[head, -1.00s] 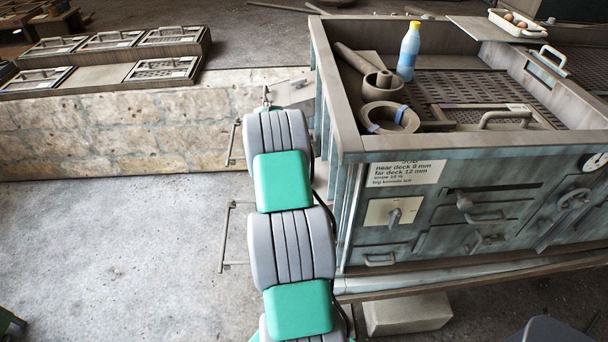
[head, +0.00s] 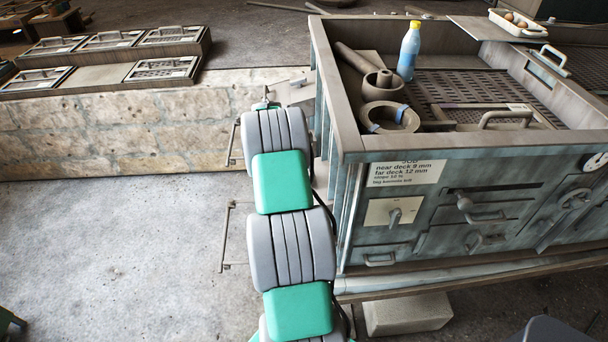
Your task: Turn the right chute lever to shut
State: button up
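The machine (head: 345,147), a weathered blue-green box with an open top, stands at the right. At its far left corner is a pale grey plate (head: 290,95) with a small dark fitting on it, partly behind my arm. I cannot tell whether this fitting is the right chute lever or which way the lever is turned. My green and grey arm reaches up the middle of the view along the machine's left side. My gripper is not visible; the arm's far end hides that spot.
Two thin bent rods (head: 222,238) stick out left of my arm. Inside the box top are a blue bottle (head: 408,52), ring-shaped parts (head: 390,118) and a perforated deck (head: 460,88). A stone wall (head: 110,125) runs behind at left.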

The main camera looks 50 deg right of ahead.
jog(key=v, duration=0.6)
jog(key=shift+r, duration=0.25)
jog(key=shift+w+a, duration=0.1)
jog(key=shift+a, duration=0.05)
